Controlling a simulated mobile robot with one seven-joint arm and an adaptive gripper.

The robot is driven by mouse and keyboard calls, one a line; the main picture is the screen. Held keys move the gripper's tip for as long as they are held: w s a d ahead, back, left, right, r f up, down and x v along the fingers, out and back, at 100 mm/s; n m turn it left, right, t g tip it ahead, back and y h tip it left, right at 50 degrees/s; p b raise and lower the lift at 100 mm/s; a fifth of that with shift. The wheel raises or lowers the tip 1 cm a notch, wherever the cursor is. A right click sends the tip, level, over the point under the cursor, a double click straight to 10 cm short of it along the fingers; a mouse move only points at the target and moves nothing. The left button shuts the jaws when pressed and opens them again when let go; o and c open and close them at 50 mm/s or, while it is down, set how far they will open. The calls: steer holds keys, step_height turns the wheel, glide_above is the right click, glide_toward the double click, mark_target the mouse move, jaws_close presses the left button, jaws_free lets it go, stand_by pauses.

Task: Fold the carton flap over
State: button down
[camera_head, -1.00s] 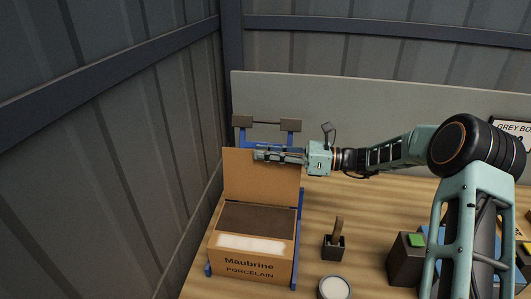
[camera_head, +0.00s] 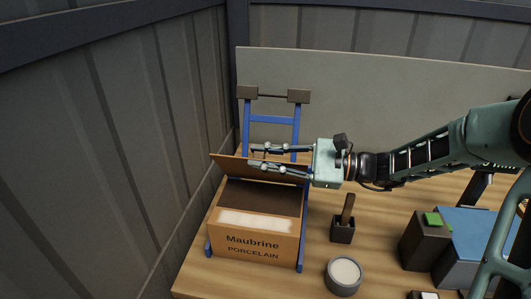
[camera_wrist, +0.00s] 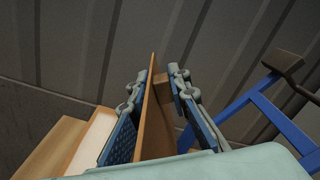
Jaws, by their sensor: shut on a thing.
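The carton (camera_head: 252,238), brown and marked "Maubrine PORCELAIN", stands on the table in the head view, its dark inside showing behind a white patch along its front top edge. In the wrist view the flap (camera_wrist: 152,118) stands edge-on between the two blue-padded fingers (camera_wrist: 150,110). Part of the flap is hidden behind the near finger.
A blue frame (camera_head: 272,119) with grey blocks on top stands behind and around the carton. A holder with a wooden-handled tool (camera_head: 343,228), a round tin (camera_head: 343,276) and a dark block with a green top (camera_head: 425,238) stand to the right. The wall is close on the left.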

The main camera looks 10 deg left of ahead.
steer(key=s+f+n+b, duration=0.3)
steer(key=b, duration=0.1)
steer(key=s+f+n+b, duration=0.2)
steer(key=f+b, duration=0.1)
steer(key=shift+s+d+f+n+b, duration=0.2)
steer(key=shift+s+f+n+b, duration=0.05)
steer(key=shift+s+n+b, duration=0.15)
steer(key=shift+s+f+n+b, duration=0.3)
steer(key=shift+f+n+b, duration=0.2)
steer(key=shift+b, duration=0.1)
steer(key=shift+s+f+n+b, duration=0.25)
steer(key=shift+f+n+b, duration=0.25)
steer(key=shift+b, duration=0.1)
steer(key=shift+r, duration=0.1)
steer(key=c, duration=1.9)
jaws_free()
steer(key=d, duration=1.2)
steer(key=shift+w+d, duration=0.1)
steer(key=shift+w, duration=0.2)
